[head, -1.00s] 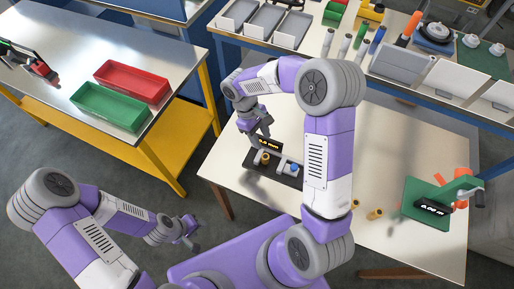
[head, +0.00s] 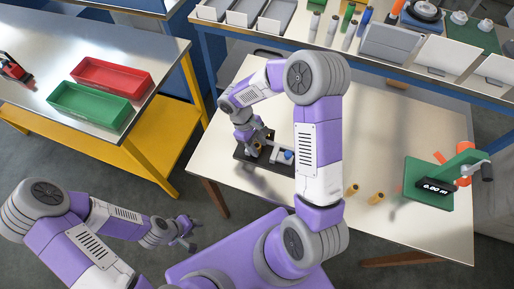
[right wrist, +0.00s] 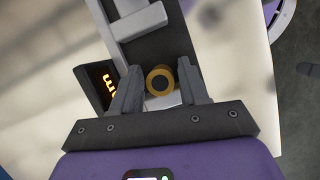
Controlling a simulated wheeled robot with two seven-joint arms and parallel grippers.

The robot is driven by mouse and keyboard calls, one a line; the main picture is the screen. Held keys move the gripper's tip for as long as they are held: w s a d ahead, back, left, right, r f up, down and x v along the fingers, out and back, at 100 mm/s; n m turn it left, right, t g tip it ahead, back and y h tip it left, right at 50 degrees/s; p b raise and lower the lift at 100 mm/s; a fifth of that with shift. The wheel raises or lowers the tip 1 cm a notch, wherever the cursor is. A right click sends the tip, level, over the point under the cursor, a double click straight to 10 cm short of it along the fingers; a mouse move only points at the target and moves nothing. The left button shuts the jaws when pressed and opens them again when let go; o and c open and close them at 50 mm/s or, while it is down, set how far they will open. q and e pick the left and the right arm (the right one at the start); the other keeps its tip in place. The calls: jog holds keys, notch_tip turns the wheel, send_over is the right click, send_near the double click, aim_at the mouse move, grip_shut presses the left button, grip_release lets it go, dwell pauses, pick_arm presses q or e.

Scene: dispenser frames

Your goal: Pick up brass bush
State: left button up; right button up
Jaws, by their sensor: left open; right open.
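A brass bush (right wrist: 160,80) shows end-on in the right wrist view as a gold ring with a dark centre. It sits on a dark measuring fixture (right wrist: 145,47) with light grey blocks. My right gripper (right wrist: 160,70) is open, with one finger on each side of the bush; I cannot tell whether they touch it. In the head view the right gripper (head: 258,143) is over the fixture (head: 243,155) and partly hides the bush (head: 258,150). My left gripper (head: 187,236) is open and empty, away from the table at the lower left.
Two more brass pieces (head: 352,190) (head: 377,198) stand on the pale table (head: 400,130). Red (head: 112,77) and green (head: 88,107) trays lie on the left bench. A shelf with bins is behind.

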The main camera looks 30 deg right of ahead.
jog(key=shift+f, duration=0.3)
grip_shut()
jog(key=shift+r, duration=0.15)
